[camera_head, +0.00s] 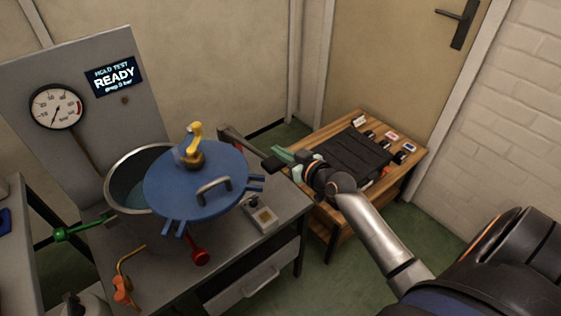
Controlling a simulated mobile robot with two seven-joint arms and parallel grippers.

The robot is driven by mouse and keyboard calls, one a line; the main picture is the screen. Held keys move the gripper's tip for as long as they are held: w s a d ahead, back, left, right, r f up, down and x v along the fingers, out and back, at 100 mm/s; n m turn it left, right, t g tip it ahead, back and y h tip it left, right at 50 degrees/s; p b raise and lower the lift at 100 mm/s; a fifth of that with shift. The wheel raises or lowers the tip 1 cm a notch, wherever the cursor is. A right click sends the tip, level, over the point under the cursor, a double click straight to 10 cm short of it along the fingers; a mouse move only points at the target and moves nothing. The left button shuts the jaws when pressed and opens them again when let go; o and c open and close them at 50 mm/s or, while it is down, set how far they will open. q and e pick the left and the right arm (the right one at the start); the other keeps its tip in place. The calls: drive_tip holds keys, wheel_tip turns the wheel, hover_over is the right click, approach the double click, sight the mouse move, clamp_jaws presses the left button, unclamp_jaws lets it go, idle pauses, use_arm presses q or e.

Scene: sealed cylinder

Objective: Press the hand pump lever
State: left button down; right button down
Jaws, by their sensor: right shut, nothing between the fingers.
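What looks like the hand pump lever (243,147) is a dark bar at the right rear of the grey bench, sloping down to the right. It ends in a black grip (273,163). My right gripper (286,157) is at that end, with its greenish fingers shut and nothing between them. The fingers are beside or over the grip; I cannot tell whether they touch it. The pump body below the lever is hidden by the blue lid. My left gripper is not in view.
A gauge (57,107) and a READY display (115,76) are on the back panel. A small switch box (262,217) lies in front. A wooden table (340,120) stands right.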

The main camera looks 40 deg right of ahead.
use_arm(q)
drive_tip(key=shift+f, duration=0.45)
use_arm(e)
drive_tip(key=shift+s+f, duration=0.15)
drive_tip(key=shift+f, duration=1.5)
use_arm(q)
drive_tip(key=shift+b, duration=0.3)
